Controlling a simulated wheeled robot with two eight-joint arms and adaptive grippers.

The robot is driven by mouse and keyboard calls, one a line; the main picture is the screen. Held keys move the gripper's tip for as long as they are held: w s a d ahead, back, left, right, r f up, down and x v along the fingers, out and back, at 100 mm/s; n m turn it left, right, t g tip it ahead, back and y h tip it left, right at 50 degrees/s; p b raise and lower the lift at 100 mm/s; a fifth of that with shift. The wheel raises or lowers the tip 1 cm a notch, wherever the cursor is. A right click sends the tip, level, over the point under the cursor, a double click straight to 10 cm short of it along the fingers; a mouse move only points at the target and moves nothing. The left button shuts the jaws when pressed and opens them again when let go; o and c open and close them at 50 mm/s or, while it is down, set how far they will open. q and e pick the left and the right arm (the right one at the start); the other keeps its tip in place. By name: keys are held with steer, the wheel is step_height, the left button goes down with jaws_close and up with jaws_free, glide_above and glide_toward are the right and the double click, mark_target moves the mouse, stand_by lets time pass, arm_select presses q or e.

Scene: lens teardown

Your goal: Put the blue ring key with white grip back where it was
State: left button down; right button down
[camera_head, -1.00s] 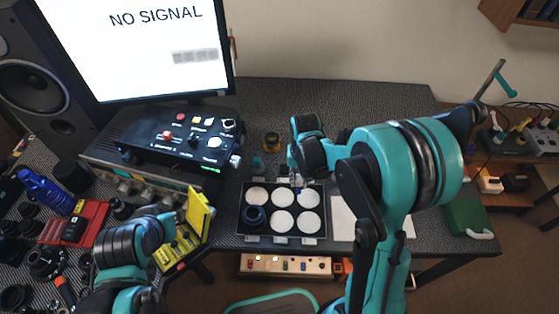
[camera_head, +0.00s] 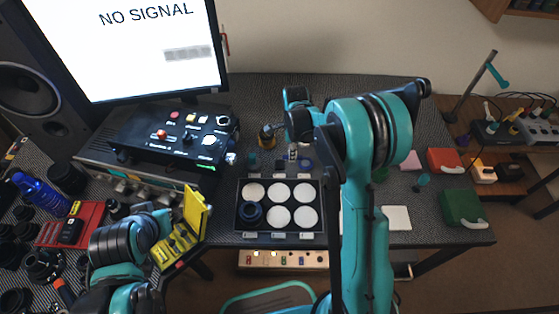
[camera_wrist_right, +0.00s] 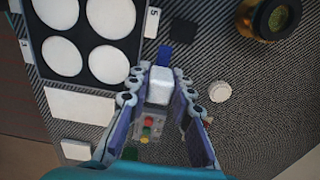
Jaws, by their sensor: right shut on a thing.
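The blue ring key with white grip shows in the right wrist view: its white grip (camera_wrist_right: 160,86) is between the fingers, and its blue part (camera_wrist_right: 165,55) sticks out beyond them. My right gripper (camera_wrist_right: 161,92) is shut on the white grip. In the head view my right gripper (camera_head: 293,152) is just behind the compartment tray (camera_head: 239,207), partly hidden by its own arm. My left gripper (camera_head: 160,222) is beside the open yellow case (camera_head: 195,212) at the left; its fingers cannot be made out.
The tray holds white round pads and a dark ring at front left. A brass-coloured jar (camera_head: 266,137) stands behind it, close to my right gripper; a white cap (camera_wrist_right: 220,91) lies nearby. A green box (camera_head: 461,207) and red box (camera_head: 444,160) are at right.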

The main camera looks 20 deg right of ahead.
steer(key=b, duration=0.1)
glide_above(280, 164)
step_height(280, 164, down, 3)
steer(key=shift+s+f, duration=0.1)
steer(key=shift+f, duration=0.05)
step_height(280, 164, down, 4)
steer(key=shift+a+f+b, duration=0.1)
steer(key=shift+b, duration=0.85)
steer(key=shift+f+b, duration=0.5)
steer(key=c, duration=1.3)
jaws_free()
steer(key=shift+c, duration=0.2)
steer(key=shift+r, duration=0.1)
